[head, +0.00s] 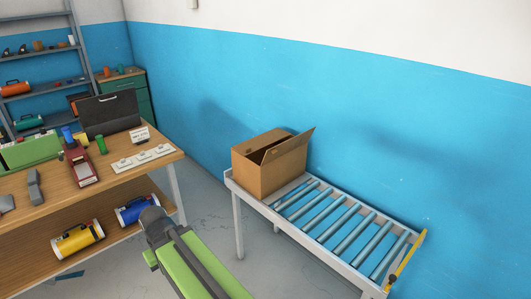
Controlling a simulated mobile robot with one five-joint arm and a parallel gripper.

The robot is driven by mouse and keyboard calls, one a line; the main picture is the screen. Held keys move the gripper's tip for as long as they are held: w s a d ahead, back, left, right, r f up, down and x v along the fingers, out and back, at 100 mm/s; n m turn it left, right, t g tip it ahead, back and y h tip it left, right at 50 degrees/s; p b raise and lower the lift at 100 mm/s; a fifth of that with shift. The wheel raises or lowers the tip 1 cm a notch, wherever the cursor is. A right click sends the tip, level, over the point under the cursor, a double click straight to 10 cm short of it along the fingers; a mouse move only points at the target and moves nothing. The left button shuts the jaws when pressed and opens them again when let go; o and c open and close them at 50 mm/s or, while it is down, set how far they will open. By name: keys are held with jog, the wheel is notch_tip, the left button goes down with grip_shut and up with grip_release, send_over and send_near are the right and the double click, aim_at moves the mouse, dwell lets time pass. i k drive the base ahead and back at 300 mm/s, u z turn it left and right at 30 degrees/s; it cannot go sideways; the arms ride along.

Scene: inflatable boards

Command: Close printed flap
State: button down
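A brown cardboard box (265,172) stands at the near left end of a roller conveyor, by the blue wall. Its left top flap (260,140) looks lowered across much of the opening. Its right flap (297,141) stands up and tilts outward to the right, leaving a dark gap between the two. I cannot make out print on either flap. My green and grey arm shows at the bottom middle, to the left of the conveyor and apart from the box. No gripper fingers can be made out.
The roller conveyor (345,226) is empty to the right of the box, with a yellow bar (407,256) at its far right end. A wooden workbench (120,172) with tools and a black case (109,113) stands at left. Grey floor lies between.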

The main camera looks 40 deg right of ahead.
aim_at(291, 147)
jog(key=z, duration=0.05)
jog(key=i, duration=0.95)
jog(key=z, duration=0.4)
